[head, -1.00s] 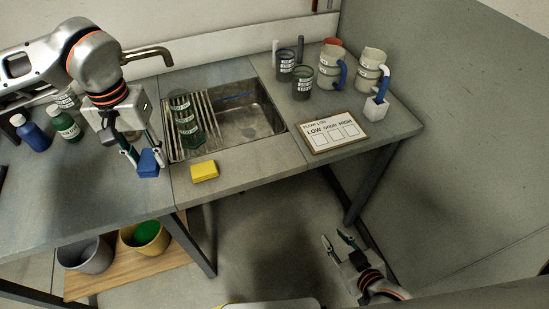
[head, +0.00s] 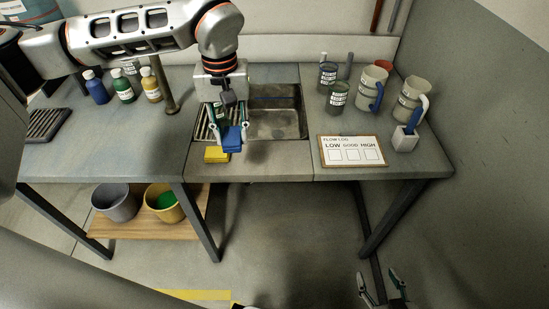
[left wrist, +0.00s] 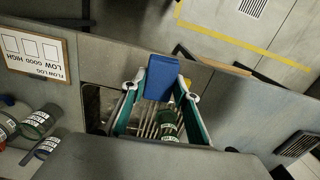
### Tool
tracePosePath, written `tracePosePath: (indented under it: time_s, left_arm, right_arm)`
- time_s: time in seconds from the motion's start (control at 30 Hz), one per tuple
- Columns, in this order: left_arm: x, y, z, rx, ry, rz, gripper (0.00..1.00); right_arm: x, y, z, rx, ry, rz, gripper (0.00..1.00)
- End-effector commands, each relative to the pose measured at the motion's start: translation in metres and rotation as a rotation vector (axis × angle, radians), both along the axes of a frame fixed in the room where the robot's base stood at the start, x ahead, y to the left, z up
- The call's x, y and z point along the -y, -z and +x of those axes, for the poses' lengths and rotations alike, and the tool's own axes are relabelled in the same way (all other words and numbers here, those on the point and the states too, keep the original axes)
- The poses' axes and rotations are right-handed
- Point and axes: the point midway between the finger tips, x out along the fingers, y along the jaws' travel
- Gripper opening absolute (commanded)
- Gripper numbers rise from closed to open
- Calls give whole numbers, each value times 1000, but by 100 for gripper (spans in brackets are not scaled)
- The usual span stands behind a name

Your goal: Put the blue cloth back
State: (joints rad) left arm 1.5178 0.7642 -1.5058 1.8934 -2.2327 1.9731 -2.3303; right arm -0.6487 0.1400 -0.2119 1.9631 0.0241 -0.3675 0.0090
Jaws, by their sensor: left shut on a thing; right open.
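The blue cloth (head: 231,139) is a small folded block. My left gripper (head: 229,135) is shut on it and holds it near the front edge of the sink (head: 275,124), just right of and above a yellow cloth (head: 216,155). In the left wrist view the blue cloth (left wrist: 160,77) sits between the two fingertips. My right gripper (head: 382,285) is open and empty, low in front of the bench, with nothing near its fingers.
A green-labelled cup (left wrist: 168,122) stands on the rack in the sink. Bottles (head: 124,86) stand at the back left. Cups and jugs (head: 369,87) and a flow log board (head: 352,150) are on the right. Buckets (head: 116,203) stand on the lower shelf.

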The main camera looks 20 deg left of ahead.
Motion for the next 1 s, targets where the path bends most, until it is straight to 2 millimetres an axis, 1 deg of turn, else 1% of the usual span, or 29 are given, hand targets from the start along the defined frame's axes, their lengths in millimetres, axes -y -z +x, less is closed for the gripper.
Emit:
tracePosePath:
  time_s: [0.03, 0.2, 0.4, 0.5, 0.63, 0.7, 0.77, 0.87, 1.0]
  left_arm:
    - [7, -7, 11, 4, -97, 2, 6]
    - [27, -32, 38, 1, -466, 8, 6]
    - [47, -62, 63, 6, -851, 12, 6]
    - [54, -73, 70, 11, -986, 12, 6]
    - [59, -82, 76, 13, -1092, 9, 6]
    - [60, -81, 77, 13, -1119, 10, 6]
    - [61, -75, 77, 11, -1129, 11, 6]
    - [61, -55, 76, 9, -1130, 12, 6]
    - [61, -21, 76, 8, -1129, 13, 6]
  right_arm:
    - [0, 4, 0, 0, 0, 0, 54]
    - [0, 10, -1, -1, 0, 0, 54]
    - [-1, 17, -1, -4, -1, 1, 54]
    - [-1, 19, -2, -5, 0, 1, 54]
    - [-1, 20, -2, -5, 0, 1, 54]
    - [-1, 21, -2, -6, 0, 1, 54]
    - [-1, 21, -2, -6, 0, 1, 54]
    - [-1, 22, -2, -6, 0, 1, 54]
    - [-1, 22, -2, -7, -1, 1, 54]
